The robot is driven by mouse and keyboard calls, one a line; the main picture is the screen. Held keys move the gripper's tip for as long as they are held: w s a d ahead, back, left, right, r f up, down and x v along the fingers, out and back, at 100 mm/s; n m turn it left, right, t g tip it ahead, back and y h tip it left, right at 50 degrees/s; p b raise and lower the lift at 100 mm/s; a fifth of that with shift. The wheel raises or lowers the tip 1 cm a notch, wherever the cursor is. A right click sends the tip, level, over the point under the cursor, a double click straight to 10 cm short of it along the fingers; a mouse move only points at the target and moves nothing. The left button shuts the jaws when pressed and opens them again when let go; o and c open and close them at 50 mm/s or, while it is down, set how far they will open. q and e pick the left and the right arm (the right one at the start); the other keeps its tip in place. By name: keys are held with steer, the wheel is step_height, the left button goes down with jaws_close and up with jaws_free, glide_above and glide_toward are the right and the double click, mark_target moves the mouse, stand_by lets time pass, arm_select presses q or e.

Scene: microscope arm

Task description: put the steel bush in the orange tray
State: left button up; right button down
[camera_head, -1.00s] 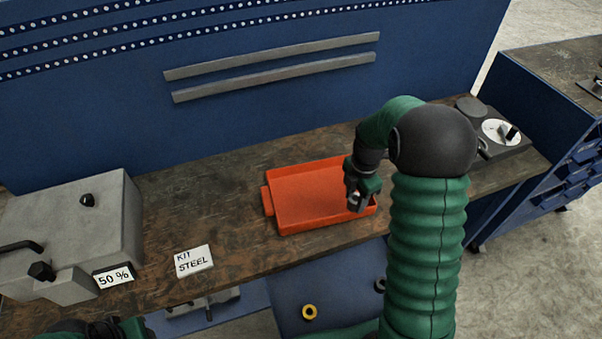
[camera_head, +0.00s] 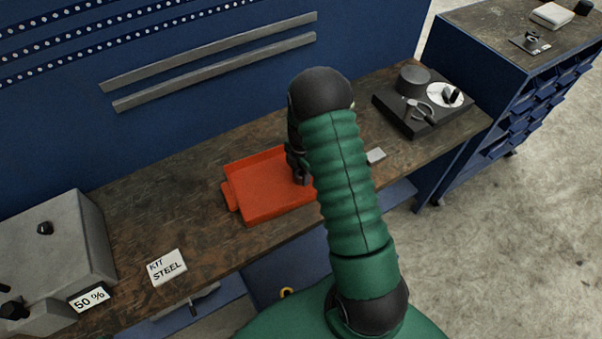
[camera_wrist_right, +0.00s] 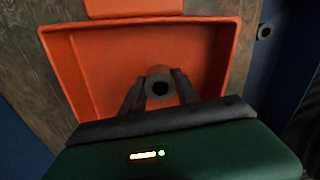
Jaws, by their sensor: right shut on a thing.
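The orange tray (camera_head: 262,212) lies on the brown bench top, with its tab at the left. My right gripper (camera_head: 300,178) points down over the right part of the tray. In the right wrist view my right gripper (camera_wrist_right: 155,92) is shut on the steel bush (camera_wrist_right: 158,84), a grey ring with a dark hole. The orange tray (camera_wrist_right: 85,60) is behind and around it there. I cannot tell how high the bush is above the tray floor. In the head view the bush is not clearly seen. My left gripper is out of view.
A white "KIT STEEL" card (camera_head: 166,267) and a grey machine (camera_head: 50,245) stand to the left. A black base with a round dial (camera_head: 446,95) and pliers is at the right.

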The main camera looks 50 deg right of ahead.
steer(key=c, duration=1.2)
jaws_free()
steer(key=shift+s+a, duration=0.15)
steer(key=shift+s, duration=0.05)
steer(key=shift+o, duration=1.3)
steer(key=shift+a, duration=0.25)
steer(key=shift+o, duration=0.2)
steer(key=shift+w+a+r, duration=0.1)
steer(key=shift+a+r, duration=0.1)
steer(key=shift+a, duration=0.15)
steer(key=shift+r, duration=0.1)
